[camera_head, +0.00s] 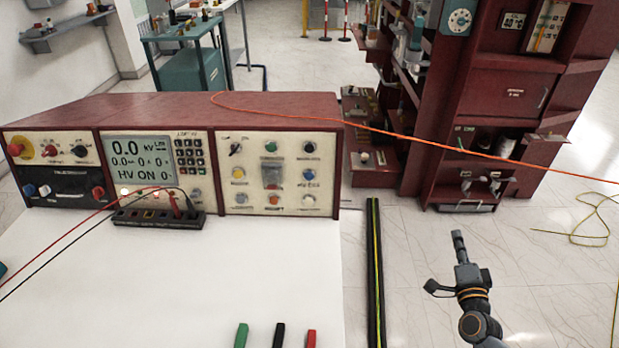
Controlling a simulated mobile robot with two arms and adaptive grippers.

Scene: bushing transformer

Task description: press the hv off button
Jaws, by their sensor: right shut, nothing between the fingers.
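The red-cased transformer console (180,105) stands at the back of the white table. Its screen (139,157) reads 0.0 and "HV ON". The right-hand panel (278,172) carries several round buttons and knobs, among them a green button (271,147), a yellow one (238,173), a blue one (308,174) and a red one (273,198). Their labels are too small to read, so I cannot tell which is HV off. My right gripper (458,238) is shut and empty, right of the table and well apart from the console. My left gripper is not in view.
Red and black cables run to a dark terminal strip (158,218) before the console. Green, black and red probe ends (277,335) lie at the table's front.

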